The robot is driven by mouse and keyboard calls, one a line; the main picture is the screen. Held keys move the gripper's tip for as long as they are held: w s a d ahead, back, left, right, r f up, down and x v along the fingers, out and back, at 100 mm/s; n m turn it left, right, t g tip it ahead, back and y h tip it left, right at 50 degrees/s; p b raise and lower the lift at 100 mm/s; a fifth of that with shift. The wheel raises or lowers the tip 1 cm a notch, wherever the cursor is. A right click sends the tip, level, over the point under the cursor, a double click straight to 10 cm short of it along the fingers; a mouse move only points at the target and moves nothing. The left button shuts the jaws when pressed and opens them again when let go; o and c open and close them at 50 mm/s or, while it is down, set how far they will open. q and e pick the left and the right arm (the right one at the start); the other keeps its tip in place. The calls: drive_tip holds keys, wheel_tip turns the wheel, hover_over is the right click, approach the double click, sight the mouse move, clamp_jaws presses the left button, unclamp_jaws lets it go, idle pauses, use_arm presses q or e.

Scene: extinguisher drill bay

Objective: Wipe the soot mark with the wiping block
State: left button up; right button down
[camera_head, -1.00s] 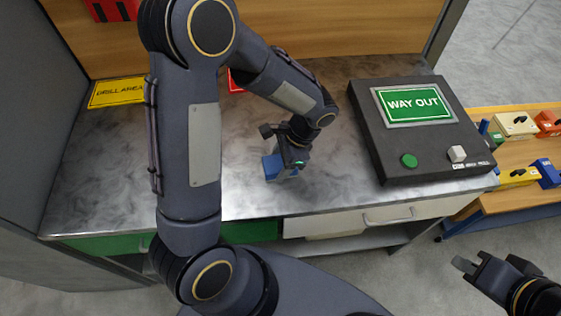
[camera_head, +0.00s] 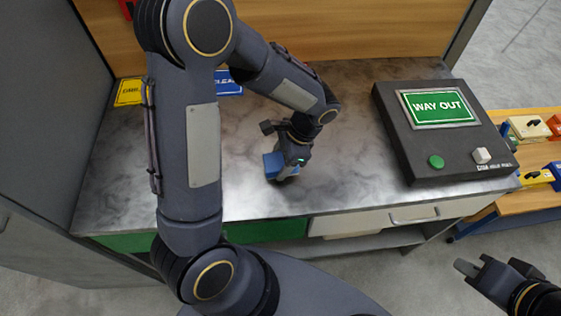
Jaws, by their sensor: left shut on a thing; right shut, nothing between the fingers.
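My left gripper (camera_head: 289,158) is shut on a blue wiping block (camera_head: 274,166) and holds it low at the bench top, near the front edge. I cannot tell whether the block touches the surface. The grey bench top (camera_head: 240,190) is mottled with smoky dark patches. I cannot make out a separate soot mark; my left arm and gripper hide part of the bench. My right gripper (camera_head: 471,267) is shut and empty at the lower right, over the floor and away from the bench.
A dark box (camera_head: 440,145) with a green WAY OUT sign (camera_head: 438,106) stands right of the block. A yellow sign (camera_head: 128,92) and a blue sign (camera_head: 228,84) are at the back. A wooden side table (camera_head: 535,157) with several coloured items is at far right.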

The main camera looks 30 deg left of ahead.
use_arm(q)
drive_tip(key=shift+p+v, duration=0.6)
drive_tip(key=shift+v, duration=0.45)
drive_tip(key=shift+s+a+r+p, duration=0.1)
drive_tip(key=shift+r+p, duration=0.2)
drive_tip(key=shift+r, duration=0.1)
drive_tip(key=shift+s+a+r+p, duration=0.1)
drive_tip(key=shift+r+p, duration=0.2)
drive_tip(key=shift+r, duration=0.15)
drive_tip(key=shift+r+p, duration=1)
drive_tip(key=shift+r, duration=0.25)
